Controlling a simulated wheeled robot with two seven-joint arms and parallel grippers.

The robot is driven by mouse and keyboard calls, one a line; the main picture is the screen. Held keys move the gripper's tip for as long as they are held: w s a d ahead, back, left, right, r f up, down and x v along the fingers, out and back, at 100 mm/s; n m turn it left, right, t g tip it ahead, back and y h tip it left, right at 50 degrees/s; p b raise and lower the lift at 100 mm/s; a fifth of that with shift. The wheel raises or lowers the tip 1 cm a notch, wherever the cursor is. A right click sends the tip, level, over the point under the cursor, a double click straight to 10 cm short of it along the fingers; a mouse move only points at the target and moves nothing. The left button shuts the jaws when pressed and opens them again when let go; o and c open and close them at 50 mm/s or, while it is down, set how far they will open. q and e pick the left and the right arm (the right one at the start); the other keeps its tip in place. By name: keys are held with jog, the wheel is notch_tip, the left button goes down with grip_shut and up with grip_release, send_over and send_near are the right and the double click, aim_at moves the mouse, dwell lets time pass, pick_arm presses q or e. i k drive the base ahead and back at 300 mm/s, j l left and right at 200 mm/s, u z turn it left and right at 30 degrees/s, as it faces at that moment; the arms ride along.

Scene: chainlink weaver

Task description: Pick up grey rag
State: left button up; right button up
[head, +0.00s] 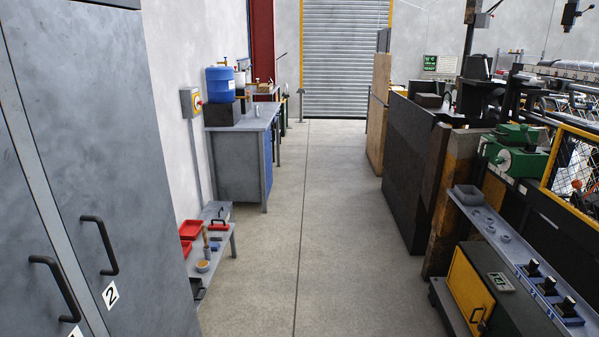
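I cannot make out a grey rag anywhere in the head view. Neither of my grippers shows in this view. A low grey bench (222,247) stands by the left wall, partly hidden behind the cabinet, with red trays (190,228), a brush (206,236) and small items on it. A grey workbench (236,165) farther back carries a blue drum (220,84) on a dark box.
A tall grey cabinet (95,150) with black handles fills the left foreground. Machinery with a control shelf (510,262) and yellow door (470,290) lines the right. The concrete aisle (318,210) is clear up to the roller shutter (345,60).

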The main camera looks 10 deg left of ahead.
aim_at(220, 237)
jog(key=i, duration=0.8)
jog(key=i+u, duration=0.15)
jog(key=i, duration=1.5)
jog(key=i+l+u, duration=0.15)
jog(key=i, duration=0.65)
jog(key=i+j+u, duration=0.1)
jog(key=i+u, duration=0.6)
jog(key=i, duration=0.2)
jog(key=i+l+u, duration=0.2)
jog(key=i+u, duration=0.15)
jog(key=i, duration=0.05)
